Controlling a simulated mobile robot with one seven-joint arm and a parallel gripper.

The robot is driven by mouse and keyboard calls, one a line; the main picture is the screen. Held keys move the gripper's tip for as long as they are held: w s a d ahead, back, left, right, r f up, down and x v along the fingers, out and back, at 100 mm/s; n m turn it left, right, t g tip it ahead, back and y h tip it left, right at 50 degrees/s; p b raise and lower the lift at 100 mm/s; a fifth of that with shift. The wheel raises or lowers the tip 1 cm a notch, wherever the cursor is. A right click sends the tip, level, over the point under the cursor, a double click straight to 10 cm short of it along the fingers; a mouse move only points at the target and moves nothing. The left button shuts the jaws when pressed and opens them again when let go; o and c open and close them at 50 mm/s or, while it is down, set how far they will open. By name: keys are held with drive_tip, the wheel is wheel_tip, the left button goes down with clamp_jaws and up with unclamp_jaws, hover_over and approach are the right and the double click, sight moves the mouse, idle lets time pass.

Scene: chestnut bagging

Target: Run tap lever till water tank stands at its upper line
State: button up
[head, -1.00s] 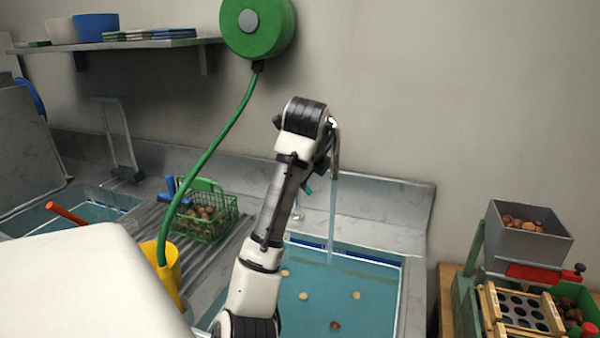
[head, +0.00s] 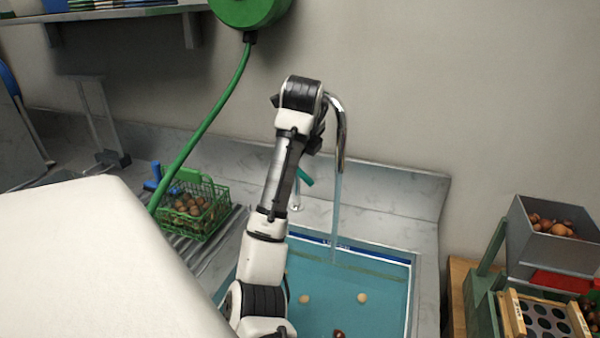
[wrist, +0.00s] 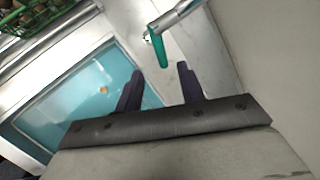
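The tap (head: 341,130) is a curved chrome spout, and a stream of water falls from it into the tank. The green tap lever (head: 305,177) shows beside my arm; in the wrist view the lever (wrist: 156,48) hangs just ahead of the fingers. The water tank (head: 408,300) holds blue-green water with several pale and brown chestnuts in it. A blue band with a line (head: 318,242) runs along its back wall, above the water. My gripper (wrist: 162,78) is open and empty, its dark fingers apart and short of the lever. My arm hides its fingers in the head view.
A green basket of chestnuts (head: 195,207) stands left of the tank. A green hose (head: 205,125) hangs from a reel (head: 250,8) on the wall. A grey hopper of chestnuts (head: 548,240) stands at the right. The wall is close behind the tap.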

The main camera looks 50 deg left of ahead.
drive_tip(key=p+x, duration=0.2)
drive_tip(key=x, duration=0.8)
drive_tip(key=shift+a, duration=0.15)
clamp_jaws()
